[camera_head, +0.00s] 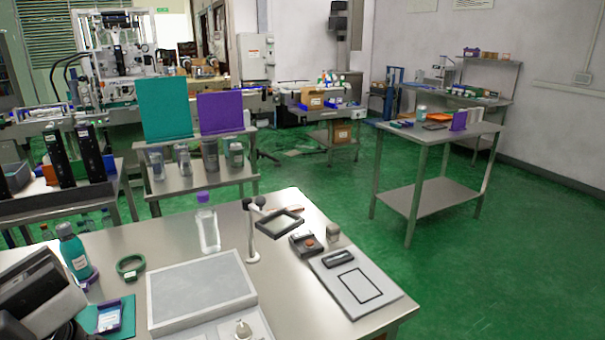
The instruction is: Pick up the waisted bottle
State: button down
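A clear bottle with a purple cap (207,224) stands upright near the far edge of the steel table; its sides seem to narrow slightly, so it looks like the waisted bottle. A teal bottle with a white label (75,252) stands at the table's left side. A grey and black body at the lower left corner looks like part of my arm and gripper; it is cut off by the frame, and no fingertips can be made out. It is well apart from the clear bottle, to the left and nearer the camera.
A grey raised tray (198,290) lies in front of the clear bottle. A magnifier on a white stand (253,235) is close on its right. A green ring (130,267) lies to its left. A white board (355,283) lies at the right. Other benches stand behind, with green floor between.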

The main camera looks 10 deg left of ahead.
aim_at(205, 216)
jog(key=u, duration=1.25)
jog(key=k+z, duration=0.35)
jog(key=i, duration=0.85)
jog(key=l+z, duration=0.05)
